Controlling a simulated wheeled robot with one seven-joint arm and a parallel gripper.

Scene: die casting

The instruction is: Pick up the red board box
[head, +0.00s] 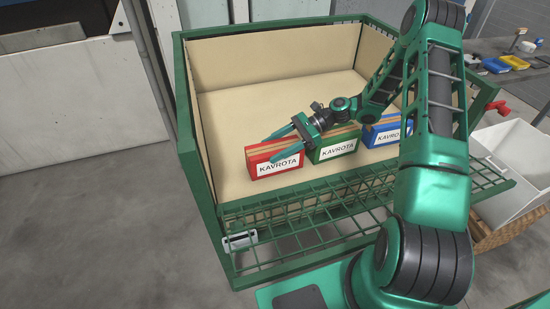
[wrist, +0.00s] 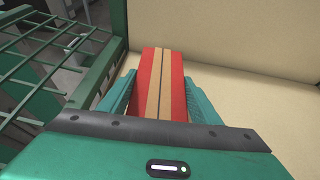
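The red board box (head: 277,160) stands in the green-framed crate, at the left end of a row of three boxes marked KAVROTA. Its red and tan top (wrist: 160,85) also shows in the wrist view. My gripper (head: 273,143) is at the red box from above, with one finger on each side of it. In the wrist view the fingers (wrist: 160,97) stand apart along the box's two sides. A narrow gap seems to show on the left, and I cannot tell whether the right finger touches. The lower part of the box is hidden.
A green box (head: 333,148) stands right beside the red one, and a blue box (head: 385,132) stands further right. The crate (head: 190,125) has tan inner walls and a folded-down green mesh front (head: 300,235). The crate floor behind and left is clear.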

